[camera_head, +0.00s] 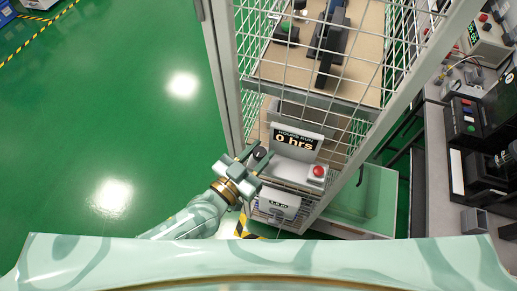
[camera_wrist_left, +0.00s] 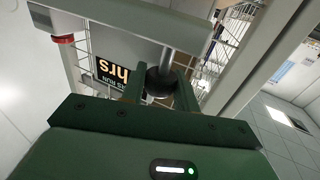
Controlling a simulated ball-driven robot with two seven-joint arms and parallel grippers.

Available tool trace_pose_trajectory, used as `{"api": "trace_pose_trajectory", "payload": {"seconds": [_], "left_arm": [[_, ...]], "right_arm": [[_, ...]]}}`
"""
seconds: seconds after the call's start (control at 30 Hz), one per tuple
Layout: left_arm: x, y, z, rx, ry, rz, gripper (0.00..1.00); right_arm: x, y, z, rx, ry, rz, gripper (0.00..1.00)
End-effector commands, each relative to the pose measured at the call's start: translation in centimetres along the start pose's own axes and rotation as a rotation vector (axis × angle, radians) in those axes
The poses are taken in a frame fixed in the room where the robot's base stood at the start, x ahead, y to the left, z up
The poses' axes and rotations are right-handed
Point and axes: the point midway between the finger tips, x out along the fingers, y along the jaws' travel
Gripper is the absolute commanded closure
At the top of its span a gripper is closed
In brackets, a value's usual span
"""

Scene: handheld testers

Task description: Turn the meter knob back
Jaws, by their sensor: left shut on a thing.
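The meter (camera_head: 291,168) is a pale grey unit on a shelf of the wire cage, with a dark display (camera_head: 297,139) reading "HOURS RUN 0 hrs". A red button (camera_head: 318,171) sits on its right side. The black round knob (camera_head: 260,153) is at its left side. My left gripper (camera_head: 250,160) is at the knob, its fingers on either side of it. In the left wrist view the knob (camera_wrist_left: 160,82) sits between the two fingers, which are shut on it. The display (camera_wrist_left: 122,75) shows upside down there, partly hidden by a finger. My right gripper is not in view.
Wire mesh (camera_head: 330,65) and grey posts frame the shelves around the meter. A lower white unit (camera_head: 278,203) stands under it.

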Motion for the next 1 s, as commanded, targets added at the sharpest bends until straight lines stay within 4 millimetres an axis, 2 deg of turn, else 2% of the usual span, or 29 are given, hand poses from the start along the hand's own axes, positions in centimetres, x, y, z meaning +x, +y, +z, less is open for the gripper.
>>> {"api": "trace_pose_trajectory", "payload": {"seconds": [0.03, 0.13, 0.27, 0.53, 0.57, 0.6, 0.63, 1.0], "left_arm": [[-0.1, 0.1, -0.8, -0.006, -0.005, -0.041, 0.93], [0.0, 0.1, -0.7, -0.005, -0.004, -0.122, 0.92], [-0.1, 0.1, -0.3, -0.002, -0.003, -0.178, 0.93], [-0.1, 0.1, -0.1, 0.0, -0.002, -0.182, 0.92], [-0.1, 0.1, -0.1, 0.0, -0.002, -0.182, 0.64], [-0.1, 0.1, -0.1, 0.0, -0.002, -0.181, 0.53], [-0.1, 0.1, -0.1, 0.0, -0.002, -0.181, 0.48], [-0.1, 0.1, -0.1, 0.0, -0.003, -0.18, 0.48]], "right_arm": [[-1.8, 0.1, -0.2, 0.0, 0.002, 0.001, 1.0], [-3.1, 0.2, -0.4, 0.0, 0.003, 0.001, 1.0], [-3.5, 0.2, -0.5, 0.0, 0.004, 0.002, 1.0], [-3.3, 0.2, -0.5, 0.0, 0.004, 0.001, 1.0], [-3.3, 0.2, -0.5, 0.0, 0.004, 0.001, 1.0], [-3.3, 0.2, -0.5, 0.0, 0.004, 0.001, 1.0], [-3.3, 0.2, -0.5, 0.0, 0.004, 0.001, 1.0], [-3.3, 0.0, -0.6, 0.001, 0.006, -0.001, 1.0]]}}
